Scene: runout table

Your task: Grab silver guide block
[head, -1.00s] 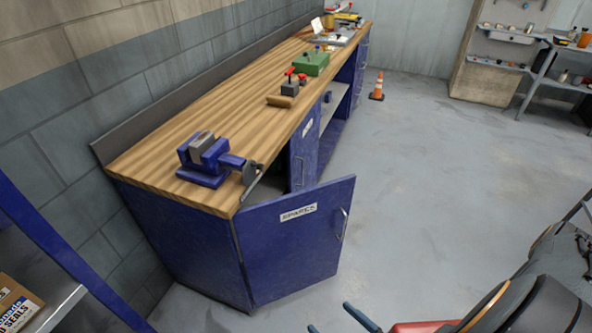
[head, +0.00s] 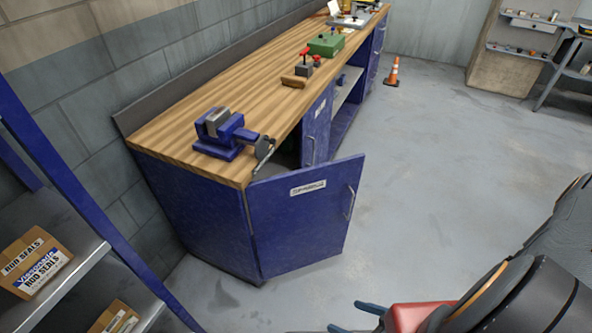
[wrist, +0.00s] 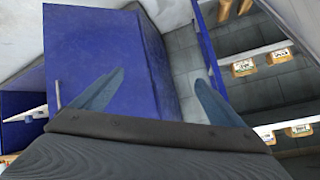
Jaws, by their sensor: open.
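I cannot make out a silver guide block for certain. A flat grey-silver piece (head: 345,21) lies toward the far end of the wooden bench top, too small to identify. My gripper (head: 344,317) is at the bottom of the head view, over the floor in front of the bench and well away from its top. In the wrist view its two blue-grey fingers (wrist: 159,77) are spread apart with nothing between them. A blue cabinet panel (wrist: 105,45) fills much of that view behind the left finger.
The bench's near cabinet door (head: 305,225) stands open into the room. A blue vise (head: 222,135), a grey block with red knobs (head: 304,69) and a green box (head: 326,45) sit on top. A shelf (head: 65,285) holds cartons at left. A cone (head: 392,72) stands beyond clear floor.

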